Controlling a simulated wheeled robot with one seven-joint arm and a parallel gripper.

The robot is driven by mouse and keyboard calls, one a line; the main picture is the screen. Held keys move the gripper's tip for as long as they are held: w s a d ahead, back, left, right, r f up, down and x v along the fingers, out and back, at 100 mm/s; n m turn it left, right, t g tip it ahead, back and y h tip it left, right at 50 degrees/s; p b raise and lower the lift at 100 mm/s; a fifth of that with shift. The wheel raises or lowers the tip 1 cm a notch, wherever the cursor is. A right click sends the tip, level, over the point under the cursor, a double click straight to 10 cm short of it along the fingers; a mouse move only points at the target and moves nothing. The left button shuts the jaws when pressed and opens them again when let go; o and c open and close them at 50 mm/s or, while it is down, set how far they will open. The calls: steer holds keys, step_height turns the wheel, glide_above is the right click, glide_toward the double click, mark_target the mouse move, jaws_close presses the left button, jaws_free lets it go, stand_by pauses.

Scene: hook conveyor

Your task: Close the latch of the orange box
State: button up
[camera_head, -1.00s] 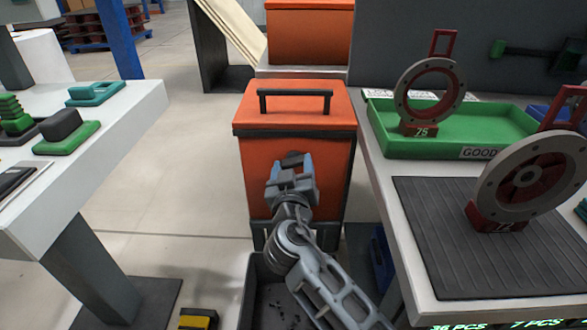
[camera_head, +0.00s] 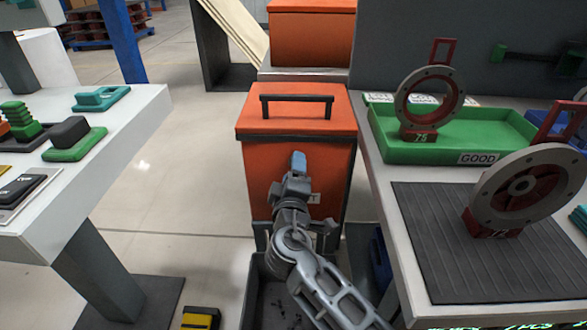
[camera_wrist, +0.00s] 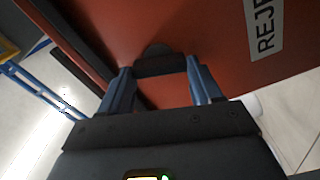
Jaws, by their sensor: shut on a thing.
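The orange box (camera_head: 265,165) stands in the middle of the head view. Its lid (camera_head: 300,112) is down and has a black bar handle. My gripper (camera_head: 298,160) is at the box's front face, and its body hides the latch in the head view. In the wrist view, the dark latch (camera_wrist: 160,64) is between the two blue fingers of my gripper (camera_wrist: 160,78), which is shut on it. The exact position of the latch against the box is hard to tell.
On the right, a table holds a green tray (camera_head: 400,150), a dark mat (camera_head: 430,240) and round flanged parts. On the left is a white table (camera_head: 110,130) with small parts. A dark bin (camera_head: 256,290) sits below the box.

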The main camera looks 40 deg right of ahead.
steer(key=shift+f+n+p, duration=0.1)
steer(key=shift+n+p, duration=0.6)
steer(key=shift+n, duration=1.1)
steer(key=shift+a+f, duration=0.1)
steer(key=o, duration=1.1)
steer(key=shift+c, duration=0.2)
steer(key=v, duration=0.7)
steer(key=shift+s+a, duration=0.25)
